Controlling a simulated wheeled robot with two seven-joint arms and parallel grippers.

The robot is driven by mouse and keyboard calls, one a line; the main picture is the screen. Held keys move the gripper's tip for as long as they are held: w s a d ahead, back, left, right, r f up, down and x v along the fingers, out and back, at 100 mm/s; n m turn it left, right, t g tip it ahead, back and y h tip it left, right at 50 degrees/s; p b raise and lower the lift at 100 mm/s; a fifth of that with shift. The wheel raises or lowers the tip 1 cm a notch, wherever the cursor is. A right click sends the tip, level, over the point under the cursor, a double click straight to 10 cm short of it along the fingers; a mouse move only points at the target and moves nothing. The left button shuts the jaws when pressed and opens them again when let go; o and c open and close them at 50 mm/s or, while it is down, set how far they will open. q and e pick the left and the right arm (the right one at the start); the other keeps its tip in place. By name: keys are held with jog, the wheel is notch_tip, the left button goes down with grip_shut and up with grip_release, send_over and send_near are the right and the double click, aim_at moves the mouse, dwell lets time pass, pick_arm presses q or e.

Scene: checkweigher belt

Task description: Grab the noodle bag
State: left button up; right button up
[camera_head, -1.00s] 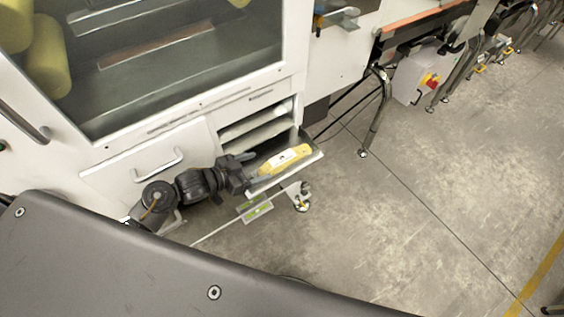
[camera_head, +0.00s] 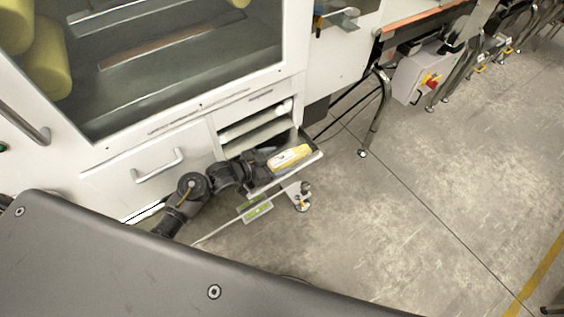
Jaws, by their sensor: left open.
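The noodle bag is a yellow packet with a pale label (camera_head: 290,157). It lies on the open metal tray (camera_head: 302,171) that sticks out at the lower right corner of the white machine. My left gripper (camera_head: 268,162) is over the tray at the left end of the bag. Its jaws are open. The fingertips are small and dark here, and I cannot tell whether they touch the bag. My right gripper is not in the picture.
Shelf slots (camera_head: 255,130) open above the tray in the white machine (camera_head: 150,140). A drawer with a handle (camera_head: 158,165) is to the left. A small green-labelled device (camera_head: 256,209) hangs below the tray. The floor (camera_head: 420,220) to the right is clear.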

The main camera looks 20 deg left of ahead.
aim_at(276, 162)
pick_arm(q)
jog(key=shift+c, duration=0.2)
jog(key=c, duration=1.2)
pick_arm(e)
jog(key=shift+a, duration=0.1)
pick_arm(q)
jog(key=shift+o, duration=0.2)
jog(key=shift+r, duration=0.2)
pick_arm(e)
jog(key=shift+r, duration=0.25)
